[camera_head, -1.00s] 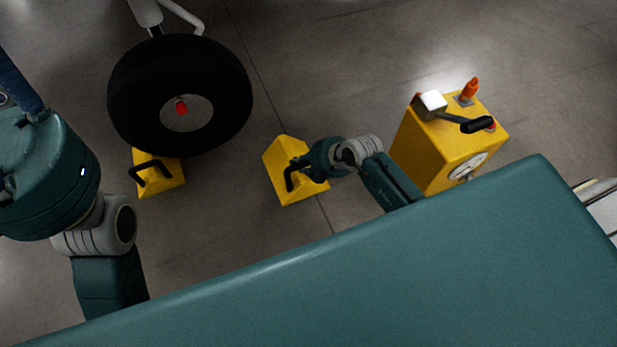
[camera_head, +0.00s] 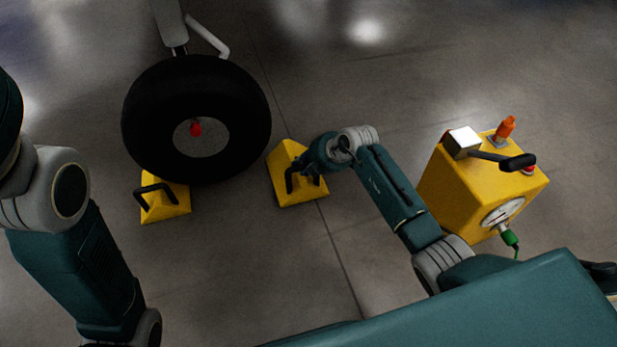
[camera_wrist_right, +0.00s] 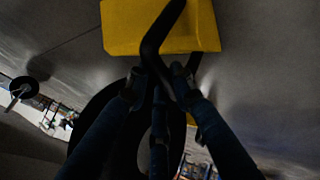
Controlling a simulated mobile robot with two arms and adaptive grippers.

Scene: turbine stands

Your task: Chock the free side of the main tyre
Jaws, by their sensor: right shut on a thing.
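The main tyre (camera_head: 150,105) is black, with a grey hub and a red part at its middle, and stands on the floor at the upper left. One yellow chock (camera_head: 178,208) with a black handle sits at its lower left. A second yellow chock (camera_head: 284,160) is just right of the tyre, close to it; I cannot tell if they touch. My right gripper (camera_head: 298,180) is shut on this chock's black handle. The right wrist view shows the fingers (camera_wrist_right: 160,75) around the handle below the yellow chock body (camera_wrist_right: 125,28). My left gripper is out of view.
A yellow box (camera_head: 462,190) with a lever, gauge, orange piece and green connector stands to the right, beside my right arm. The landing strut (camera_head: 170,25) rises above the tyre. The floor between the two chocks is clear.

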